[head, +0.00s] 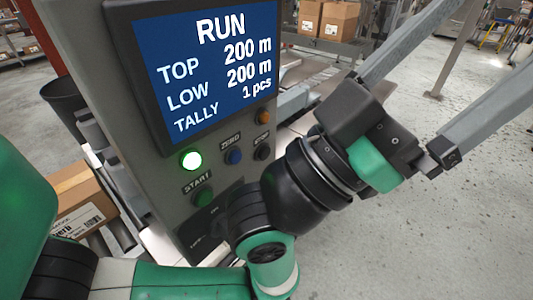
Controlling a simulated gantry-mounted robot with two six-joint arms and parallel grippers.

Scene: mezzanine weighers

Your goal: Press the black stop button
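The black stop button (262,153) is on the front panel of the grey weigher console, under a small label and right of a blue button. It is fully visible, with nothing touching it. My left gripper (385,130) is right of the console, its two grey fingers wide apart and pointing to the upper right, away from the panel. The fingertips run out of the picture. No object shows between the visible parts of the fingers. The wrist of my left arm passes just right of and below the button. My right gripper is not in view.
The console screen (205,65) reads RUN. A green lamp (191,160) is lit. A blue zero button (233,157), green start button (203,196) and orange button (263,117) are nearby. A carton (80,200) is at left.

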